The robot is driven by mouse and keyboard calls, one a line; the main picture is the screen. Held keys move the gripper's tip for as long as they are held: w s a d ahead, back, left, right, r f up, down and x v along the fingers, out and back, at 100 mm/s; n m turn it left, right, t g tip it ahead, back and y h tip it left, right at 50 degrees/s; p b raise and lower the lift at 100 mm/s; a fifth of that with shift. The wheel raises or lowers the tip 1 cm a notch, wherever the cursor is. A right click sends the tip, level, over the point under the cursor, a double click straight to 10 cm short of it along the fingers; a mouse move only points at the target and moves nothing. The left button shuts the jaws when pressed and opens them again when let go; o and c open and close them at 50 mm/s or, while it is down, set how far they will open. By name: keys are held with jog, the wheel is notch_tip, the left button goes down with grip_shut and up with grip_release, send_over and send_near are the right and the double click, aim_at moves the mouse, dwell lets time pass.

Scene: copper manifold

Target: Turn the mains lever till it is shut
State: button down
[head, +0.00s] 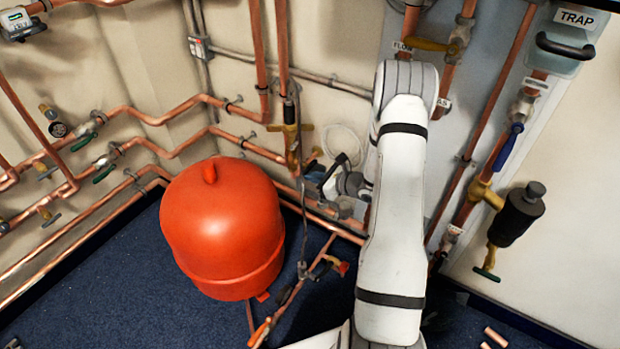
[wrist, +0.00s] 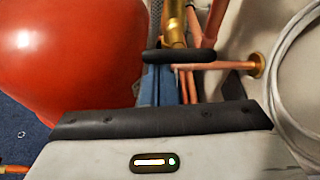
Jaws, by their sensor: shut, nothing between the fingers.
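No label reading mains is legible, so I cannot be sure which lever it is. A blue lever-like part (wrist: 150,88) shows in the wrist view, just beyond my gripper housing and partly hidden by it. A small patch of blue (head: 314,171) also shows beside my gripper in the head view. My gripper (wrist: 180,56) is shut and empty, its black tips in front of a brass fitting (wrist: 174,20) and copper pipes. In the head view my gripper (head: 336,172) is low by the wall, right of the red tank. Whether it touches the blue part I cannot tell.
A red tank (head: 222,228) stands close left of my gripper. Copper pipes (head: 232,100) run along the walls. A grey hose loop (wrist: 300,85) hangs at the right of the wrist view. Another blue lever (head: 508,147) and a black canister (head: 517,215) are on the right pipe.

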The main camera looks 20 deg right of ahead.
notch_tip(320, 180, down, 4)
jog(key=d+b, duration=0.1)
jog(key=b, duration=0.3)
jog(key=p+v, duration=0.3)
jog(key=v, duration=0.6)
jog(key=shift+s+d+r, duration=0.1)
jog(key=shift+d+r, duration=0.1)
jog(key=shift+d, duration=0.1)
jog(key=s+a+r+n+g+y, duration=0.1)
jog(key=s+a+r+n+g, duration=0.4)
jog(key=a+r+n, duration=0.25)
jog(key=s+a+r+n+g, duration=0.5)
jog(key=a+r+n, duration=0.15)
jog(key=a, duration=0.25)
jog(key=s+r+n+h, duration=0.8)
jog(key=s+n+h, duration=0.1)
jog(key=s+n, duration=0.4)
jog(key=shift+s+a+n, duration=0.35)
jog(key=shift+s+n, duration=0.05)
jog(key=shift+s, duration=0.05)
jog(key=shift+r, duration=0.1)
